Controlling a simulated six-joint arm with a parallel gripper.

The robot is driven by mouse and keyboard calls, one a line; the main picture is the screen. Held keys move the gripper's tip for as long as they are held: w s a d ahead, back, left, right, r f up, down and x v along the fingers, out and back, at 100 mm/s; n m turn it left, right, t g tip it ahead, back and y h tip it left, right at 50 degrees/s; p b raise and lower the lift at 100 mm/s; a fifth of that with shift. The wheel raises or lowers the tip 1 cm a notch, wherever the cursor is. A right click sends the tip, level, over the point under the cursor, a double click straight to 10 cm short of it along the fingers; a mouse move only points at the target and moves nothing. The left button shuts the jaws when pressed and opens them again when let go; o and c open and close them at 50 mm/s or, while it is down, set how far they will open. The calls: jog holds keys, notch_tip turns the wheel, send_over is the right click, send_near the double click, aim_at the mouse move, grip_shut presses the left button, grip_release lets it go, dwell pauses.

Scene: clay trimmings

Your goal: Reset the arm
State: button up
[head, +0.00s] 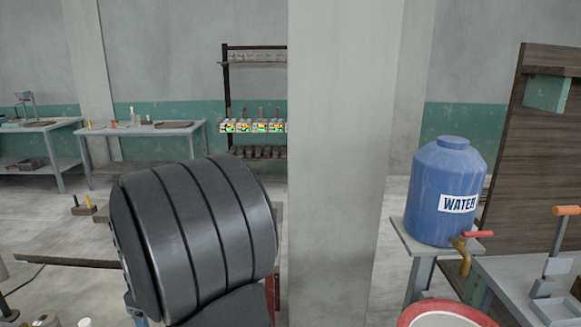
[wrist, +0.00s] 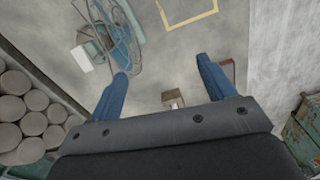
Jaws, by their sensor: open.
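My gripper (wrist: 161,70) shows in the wrist view as two blue fingers set wide apart. Nothing is between the fingertips, and it is open and empty. It points down over a grey floor, clear of the things below. The gripper does not show in the head view.
In the wrist view, stacked round pieces (wrist: 22,108) lie left, a small box (wrist: 173,98) lies below the fingers, and a green cabinet (wrist: 303,130) stands right. In the head view, a pillar (head: 335,160) stands mid-frame, with a blue water barrel (head: 440,190) on a stand to its right.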

jog(key=s+d+f+m, duration=0.1)
jog(key=s+d, duration=0.1)
jog(key=d, duration=0.5)
jog(key=s+d+f+m, duration=0.1)
jog(key=s+d, duration=0.1)
jog(key=d, duration=0.5)
jog(key=shift+s+f+m, duration=0.3)
jog(key=shift+s+m, duration=0.05)
jog(key=shift+m, duration=0.05)
jog(key=shift+a, duration=0.15)
jog(key=w+a+r+n, duration=0.1)
jog(key=w+a+n, duration=0.1)
jog(key=a, duration=0.8)
jog(key=w+a+r+n, duration=0.2)
jog(key=w+a, duration=0.1)
jog(key=a, duration=0.7)
jog(key=shift+d, duration=0.2)
